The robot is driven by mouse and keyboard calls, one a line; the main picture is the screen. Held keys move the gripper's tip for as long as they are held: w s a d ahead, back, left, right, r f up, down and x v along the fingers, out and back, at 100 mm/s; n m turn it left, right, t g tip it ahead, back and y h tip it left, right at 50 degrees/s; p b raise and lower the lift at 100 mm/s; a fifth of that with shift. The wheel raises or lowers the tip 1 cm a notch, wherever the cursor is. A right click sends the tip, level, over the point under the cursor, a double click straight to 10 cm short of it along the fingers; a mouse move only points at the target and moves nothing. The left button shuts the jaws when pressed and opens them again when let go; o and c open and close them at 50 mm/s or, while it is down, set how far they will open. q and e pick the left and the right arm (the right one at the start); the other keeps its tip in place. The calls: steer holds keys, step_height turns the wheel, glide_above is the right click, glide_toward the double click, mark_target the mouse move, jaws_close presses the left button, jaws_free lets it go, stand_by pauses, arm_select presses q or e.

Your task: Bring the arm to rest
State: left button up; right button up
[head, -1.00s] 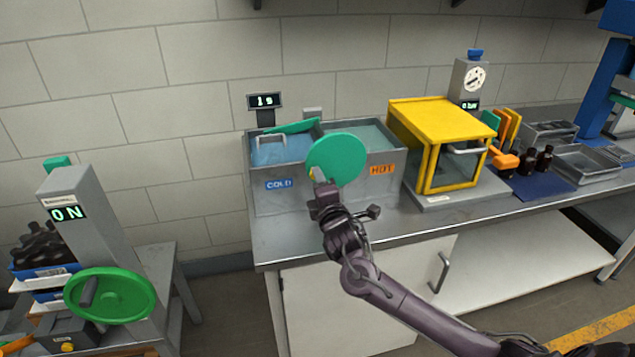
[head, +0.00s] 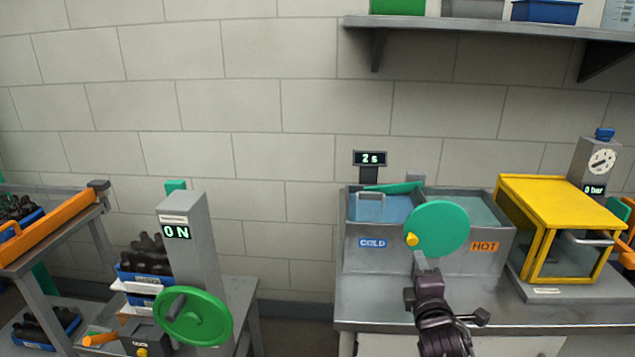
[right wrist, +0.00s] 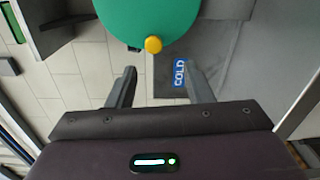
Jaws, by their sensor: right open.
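My right gripper (head: 422,268) is in front of the cold and hot basins in the head view, just below a green disc (head: 438,226) with a yellow knob (head: 411,240). In the right wrist view its two fingers (right wrist: 160,88) are apart with nothing between them. There the green disc (right wrist: 150,18) and yellow knob (right wrist: 153,44) lie beyond the fingertips, and the knob appears clear of them. My left gripper is in neither view.
The cold basin (head: 355,262) and hot basin (head: 500,262) stand on a steel bench, with a yellow cabinet (head: 560,205) to the right. A grey column with a green handwheel (head: 207,325) stands left. A wall shelf (head: 480,27) is above. The floor gap between column and bench looks free.

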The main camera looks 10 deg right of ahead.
steer(key=s+a+f+m+g+y, duration=0.3)
steer(key=s+a+f+m+g, duration=0.4)
steer(key=s+a+f, duration=0.35)
steer(key=s+f+m+g+y, duration=0.1)
steer(key=s+f+m+g, duration=0.2)
steer(key=s+m+g, duration=1)
steer(key=s+f+n+t, duration=0.3)
steer(key=f, duration=1.1)
steer(key=s+f+n+t, duration=0.2)
steer(key=s+f+n, duration=0.1)
steer(key=f, duration=1.1)
steer(key=s+d+f+g, duration=0.1)
steer(key=s+d+f, duration=0.2)
steer(key=s+f, duration=1.7)
steer(key=shift+f, duration=0.15)
